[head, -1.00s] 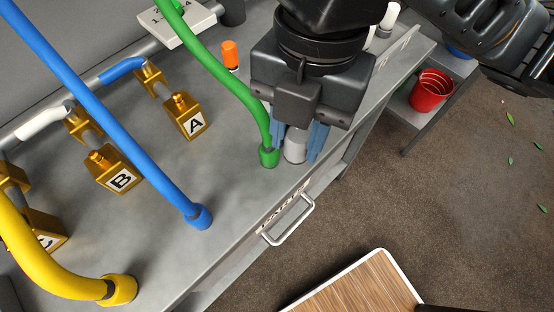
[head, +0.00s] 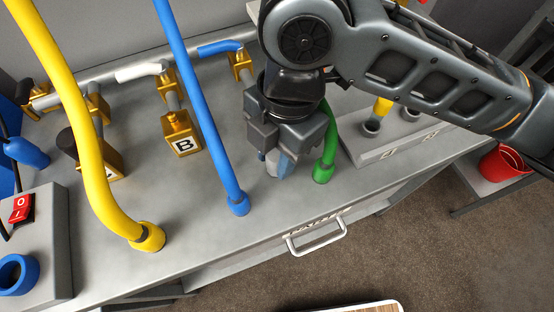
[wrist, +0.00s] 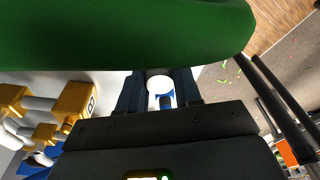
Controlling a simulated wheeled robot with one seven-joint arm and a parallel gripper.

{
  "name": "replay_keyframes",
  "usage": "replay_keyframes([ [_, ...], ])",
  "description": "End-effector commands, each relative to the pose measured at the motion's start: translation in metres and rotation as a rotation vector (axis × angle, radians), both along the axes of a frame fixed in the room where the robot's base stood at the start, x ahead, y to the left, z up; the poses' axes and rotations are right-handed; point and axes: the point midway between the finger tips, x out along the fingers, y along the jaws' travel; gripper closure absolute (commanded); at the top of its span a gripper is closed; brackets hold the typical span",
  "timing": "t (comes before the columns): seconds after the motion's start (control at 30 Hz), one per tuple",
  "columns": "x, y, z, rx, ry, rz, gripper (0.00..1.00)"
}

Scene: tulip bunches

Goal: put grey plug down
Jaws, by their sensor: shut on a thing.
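The grey plug (head: 272,168) is between the fingers of my gripper (head: 276,160), which is shut on it. In the head view it hangs low over the grey bench top (head: 215,258), between the blue hose's end and the green hose's end. I cannot tell whether its bottom touches the bench. In the wrist view, the pale round top of the plug (wrist: 159,84) shows between the two dark fingers of my gripper (wrist: 160,98).
The green hose (head: 326,150) stands close at the gripper's right and fills the top of the wrist view. The blue hose (head: 238,203) and yellow hose (head: 148,238) stand to the left. Brass block B (head: 181,140) is behind. Free bench lies along the front, above the drawer handle (head: 318,243).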

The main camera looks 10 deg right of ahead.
Motion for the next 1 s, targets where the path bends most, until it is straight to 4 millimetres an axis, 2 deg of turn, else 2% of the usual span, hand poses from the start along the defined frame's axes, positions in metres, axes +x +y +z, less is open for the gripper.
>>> replay_keyframes([
  [0.3, 0.0, -0.001, -0.037, -0.001, 0.002, -0.002, 1.0],
  [0.7, -0.001, 0.0, -0.043, -0.001, 0.001, -0.001, 1.0],
  [0.73, 0.0, 0.0, -0.043, -0.001, 0.001, -0.001, 0.65],
  [1.0, 0.0, 0.0, -0.042, -0.001, 0.001, 0.0, 0.41],
])
